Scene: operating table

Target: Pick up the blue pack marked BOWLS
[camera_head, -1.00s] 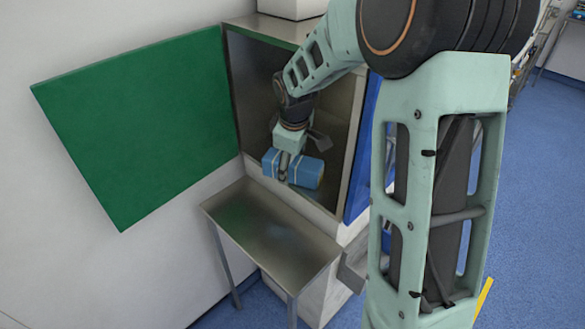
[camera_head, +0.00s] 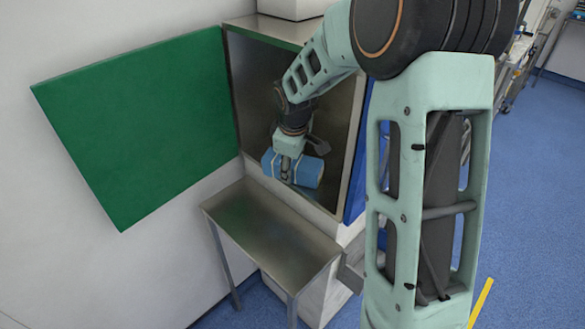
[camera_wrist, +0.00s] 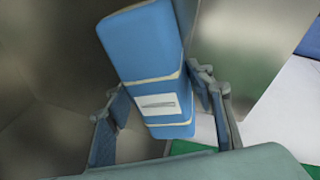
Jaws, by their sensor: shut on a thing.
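The blue pack (camera_head: 308,172) is a box-shaped bundle with pale bands, at the front opening of a metal cabinet in the head view. My gripper (camera_head: 287,172) comes down over it from above and is shut on it near its middle. In the wrist view the blue pack (camera_wrist: 147,52) stands between my two gripper fingers (camera_wrist: 165,118). A white label (camera_wrist: 160,104) shows on it, but its lettering is too small to read. Whether the pack touches the cabinet floor I cannot tell.
The metal cabinet (camera_head: 262,176) has walls close on both sides and a green door (camera_head: 135,125) open to the left. A blue panel (camera_head: 358,175) is at its right. A bare steel side table (camera_head: 270,235) stands in front, lower than the opening.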

